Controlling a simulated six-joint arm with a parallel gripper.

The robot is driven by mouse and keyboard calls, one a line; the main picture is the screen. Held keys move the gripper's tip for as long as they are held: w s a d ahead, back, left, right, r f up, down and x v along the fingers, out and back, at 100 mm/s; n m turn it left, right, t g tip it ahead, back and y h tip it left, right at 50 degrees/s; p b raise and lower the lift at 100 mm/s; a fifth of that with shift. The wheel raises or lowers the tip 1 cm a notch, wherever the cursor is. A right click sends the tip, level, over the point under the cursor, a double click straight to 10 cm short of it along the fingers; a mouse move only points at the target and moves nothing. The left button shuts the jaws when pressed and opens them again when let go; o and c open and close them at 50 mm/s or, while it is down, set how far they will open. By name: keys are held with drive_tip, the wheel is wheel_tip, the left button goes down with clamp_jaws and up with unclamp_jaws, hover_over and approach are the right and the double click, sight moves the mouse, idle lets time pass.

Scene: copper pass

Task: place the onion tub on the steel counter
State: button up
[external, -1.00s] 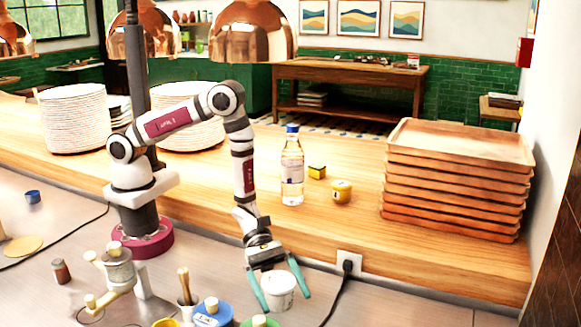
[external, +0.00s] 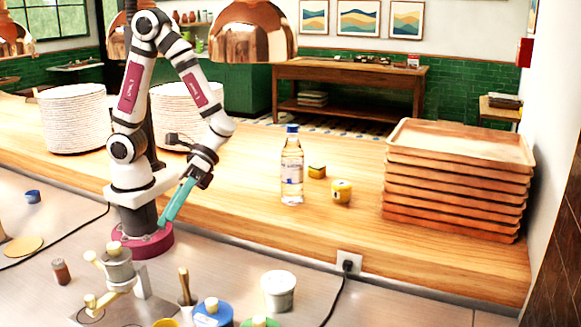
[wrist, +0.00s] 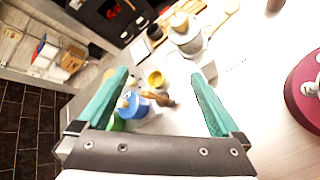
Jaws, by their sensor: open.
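The onion tub, a small white tub (external: 279,291), stands upright on the steel counter (external: 375,305) in the external view. It is to the left of the black cable and apart from my gripper. My gripper (external: 165,221) is raised to the left of the tub, near my base, with its teal fingers pointing down. In the wrist view my gripper (wrist: 160,76) has its two fingers spread wide with nothing between them. I cannot make out the onion tub in the wrist view.
A blue-lidded tub (external: 212,314), a pestle (external: 185,285) and a metal press-like device (external: 118,268) stand left of the tub. A wooden ledge behind holds a bottle (external: 292,170), yellow jars and stacked trays (external: 455,190). The counter right of the cable (external: 340,295) is clear.

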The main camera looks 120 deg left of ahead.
drive_tip(key=s+a+r+m+g+y, duration=0.1)
drive_tip(key=s+a+m+g+y, duration=0.1)
drive_tip(key=s+m+y, duration=0.35)
drive_tip(key=s+a+r+m+t+y, duration=0.1)
drive_tip(key=s+a+m+y, duration=0.1)
drive_tip(key=a, duration=0.4)
drive_tip(key=s+a+r+m+t+y, duration=0.1)
drive_tip(key=s+a+m+y, duration=0.1)
drive_tip(key=a+m+y, duration=0.3)
drive_tip(key=shift+s+a+r+m, duration=0.25)
drive_tip(key=shift+a+r+m, duration=0.25)
drive_tip(key=shift+m, duration=0.55)
